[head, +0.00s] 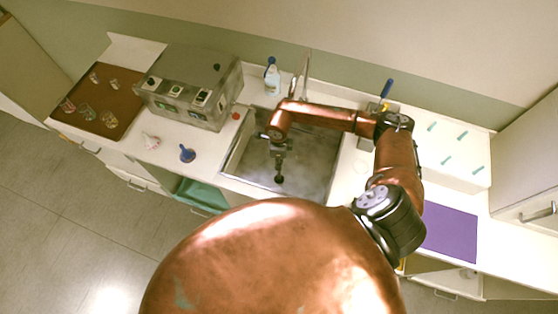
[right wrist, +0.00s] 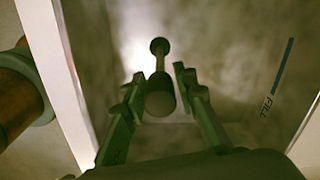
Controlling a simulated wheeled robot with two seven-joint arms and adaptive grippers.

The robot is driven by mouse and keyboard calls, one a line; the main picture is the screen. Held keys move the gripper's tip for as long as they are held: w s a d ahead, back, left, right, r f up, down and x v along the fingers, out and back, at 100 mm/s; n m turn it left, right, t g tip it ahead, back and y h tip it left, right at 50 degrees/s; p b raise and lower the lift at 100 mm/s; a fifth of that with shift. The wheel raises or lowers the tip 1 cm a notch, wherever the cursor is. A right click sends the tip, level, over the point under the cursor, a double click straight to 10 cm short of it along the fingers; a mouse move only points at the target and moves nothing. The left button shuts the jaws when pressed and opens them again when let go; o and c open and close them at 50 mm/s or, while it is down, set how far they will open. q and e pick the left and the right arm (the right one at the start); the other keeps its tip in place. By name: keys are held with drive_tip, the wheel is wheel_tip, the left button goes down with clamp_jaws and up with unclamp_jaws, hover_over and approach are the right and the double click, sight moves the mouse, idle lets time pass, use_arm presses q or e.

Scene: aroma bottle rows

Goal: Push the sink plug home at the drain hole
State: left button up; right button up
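My right gripper (head: 280,152) reaches down into the grey sink basin (head: 310,165). In the right wrist view its fingers (right wrist: 160,88) stand close on both sides of the rounded grip of the sink plug (right wrist: 159,102) and appear shut on it. A thin stem runs from the grip to a dark round end (right wrist: 159,46). In the head view the plug's dark end (head: 278,180) shows below the gripper, low in the basin. The drain hole cannot be made out, and I cannot tell whether the plug touches the floor. My left gripper is not in view.
The basin wall has a blue line and a FILL mark (right wrist: 266,106). A tap (head: 304,72) and a spray bottle (head: 271,78) stand behind the sink. A grey machine (head: 190,85), a blue funnel (head: 187,154) and a brown tray (head: 125,85) are left; a purple mat (head: 450,235) is right.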

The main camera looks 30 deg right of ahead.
drive_tip(key=o, duration=0.3)
wheel_tip(320, 180, up, 12)
drive_tip(key=shift+r, duration=0.1)
idle(0.5)
idle(0.5)
